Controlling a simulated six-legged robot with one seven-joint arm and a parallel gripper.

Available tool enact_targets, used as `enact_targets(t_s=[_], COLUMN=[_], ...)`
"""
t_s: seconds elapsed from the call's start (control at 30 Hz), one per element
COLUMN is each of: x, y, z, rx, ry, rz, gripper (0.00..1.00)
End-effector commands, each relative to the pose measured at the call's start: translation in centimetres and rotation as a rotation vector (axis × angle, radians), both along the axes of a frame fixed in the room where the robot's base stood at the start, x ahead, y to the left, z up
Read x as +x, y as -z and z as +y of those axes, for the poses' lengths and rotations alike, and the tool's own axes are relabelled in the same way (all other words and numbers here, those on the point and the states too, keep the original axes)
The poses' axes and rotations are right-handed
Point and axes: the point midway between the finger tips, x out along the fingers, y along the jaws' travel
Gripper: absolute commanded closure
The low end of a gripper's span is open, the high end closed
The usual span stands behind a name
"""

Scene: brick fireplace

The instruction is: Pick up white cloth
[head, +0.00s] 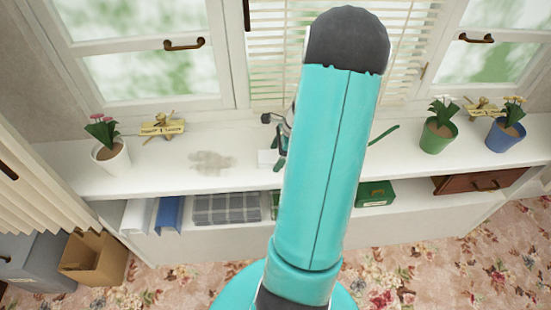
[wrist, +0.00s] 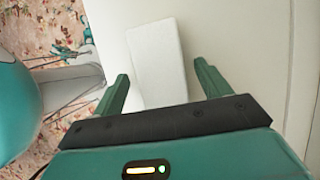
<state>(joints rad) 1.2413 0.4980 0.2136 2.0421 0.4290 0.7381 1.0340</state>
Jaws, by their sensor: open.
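The white cloth (wrist: 157,58) looks like a folded, flat rectangle on the white windowsill. In the wrist view it lies between and beyond the two green fingers of my gripper (wrist: 161,72). The fingers are spread apart with nothing held, and I cannot tell how high they are above the cloth. In the head view a small part of the cloth (head: 266,158) shows on the sill left of my arm. My arm hides the rest of it and most of the gripper.
A greyish stain (head: 212,162) marks the sill to the left. A green pot (head: 438,136) and a blue pot (head: 503,136) stand right. Window blinds (head: 280,50) hang behind. Shelves below hold a checked box (head: 226,208).

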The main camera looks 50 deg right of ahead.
Motion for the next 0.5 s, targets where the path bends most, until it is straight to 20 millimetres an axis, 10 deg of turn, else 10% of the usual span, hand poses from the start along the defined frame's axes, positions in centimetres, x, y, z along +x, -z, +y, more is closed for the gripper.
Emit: enact_targets(t_s=[0.07,0.3,0.5], x=[-0.02,-0.04,-0.04], y=[-0.02,-0.05,-0.06], z=[-0.01,-0.02,-0.02], rx=[0.000,0.000,0.000], ry=[0.000,0.000,0.000], rz=[0.000,0.000,0.000], gripper=[0.24,0.71,0.72])
